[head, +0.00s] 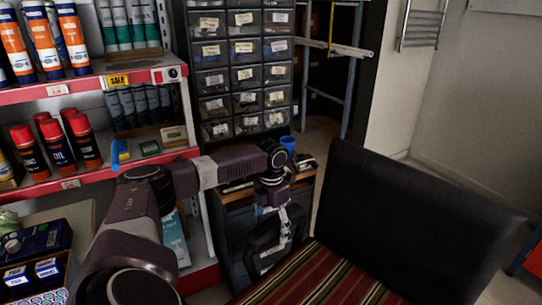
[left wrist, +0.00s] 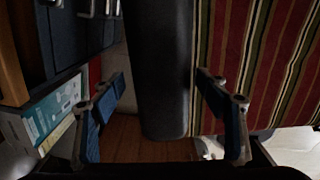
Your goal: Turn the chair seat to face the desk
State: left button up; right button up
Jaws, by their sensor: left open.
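The chair shows in the head view with a black backrest (head: 415,225) at the right and a red striped seat (head: 318,278) at the bottom. Its black armrest (head: 265,240) is left of the seat. My left gripper (head: 283,222) is at this armrest. In the left wrist view the armrest (left wrist: 158,75) runs between the open fingers of my left gripper (left wrist: 162,100), with gaps on both sides; the striped seat (left wrist: 270,60) lies to its right. The desk (head: 237,197), with a wooden top, stands behind the armrest, partly hidden by my left arm. My right gripper is not in view.
A red-edged shelf (head: 95,178) with spray cans and tubes stands at the left. A drawer cabinet (head: 240,70) and a blue cup (head: 288,142) are behind my arm. A boxed item (left wrist: 45,115) is near the left finger. Some floor (head: 455,180) shows behind the backrest.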

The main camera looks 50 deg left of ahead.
pick_arm(q)
notch_tip(320, 180, up, 12)
dwell(0.6)
